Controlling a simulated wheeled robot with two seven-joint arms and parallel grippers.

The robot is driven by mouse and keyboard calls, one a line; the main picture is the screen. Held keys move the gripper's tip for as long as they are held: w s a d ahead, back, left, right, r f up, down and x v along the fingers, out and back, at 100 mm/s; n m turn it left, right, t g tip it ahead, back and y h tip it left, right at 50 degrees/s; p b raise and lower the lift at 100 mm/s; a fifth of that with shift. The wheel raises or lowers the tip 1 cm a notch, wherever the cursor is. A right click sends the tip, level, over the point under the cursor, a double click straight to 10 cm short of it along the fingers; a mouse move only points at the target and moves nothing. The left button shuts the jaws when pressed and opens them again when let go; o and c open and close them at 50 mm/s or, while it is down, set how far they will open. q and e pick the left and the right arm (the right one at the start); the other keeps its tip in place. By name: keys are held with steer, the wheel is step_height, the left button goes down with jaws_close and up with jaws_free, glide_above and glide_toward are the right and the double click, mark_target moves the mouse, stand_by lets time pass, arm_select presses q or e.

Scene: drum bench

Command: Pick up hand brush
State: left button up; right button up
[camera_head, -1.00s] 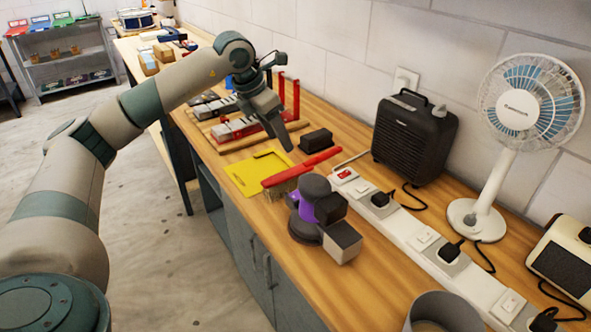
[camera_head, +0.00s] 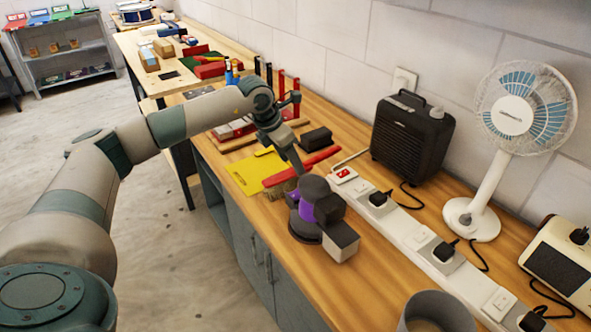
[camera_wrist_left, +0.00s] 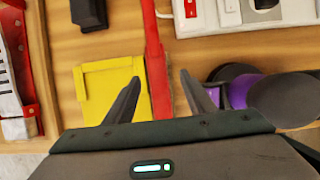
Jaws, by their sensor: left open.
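The hand brush (camera_head: 318,158) has a long red handle and tan bristles, and lies on the wooden bench beside a yellow dustpan-like piece (camera_head: 250,172). My left gripper (camera_head: 298,168) is over the brush in the head view, partly covering it. In the left wrist view the fingers (camera_wrist_left: 161,80) are open, one each side of the red brush (camera_wrist_left: 155,62) as seen from above. I cannot tell how far the fingertips are above it. The part of the brush nearest the gripper body is hidden there. My right gripper is not in view.
A purple and grey sander-like tool (camera_head: 318,212) stands close to the brush. A white power strip (camera_head: 410,235), a black heater (camera_head: 413,135) and a fan (camera_head: 520,115) are to the right. A small black block (camera_head: 315,138) lies behind.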

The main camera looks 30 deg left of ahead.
arm_select(q)
steer(key=shift+w+f+p, duration=0.35)
steer(key=shift+f+p, duration=0.25)
steer(key=shift+p, duration=0.15)
steer(key=p+x, duration=0.1)
steer(key=x, duration=0.2)
steer(key=shift+w, duration=0.1)
steer(key=shift+w+f, duration=0.15)
steer(key=shift+f, duration=0.25)
jaws_close()
steer(key=shift+r, duration=0.1)
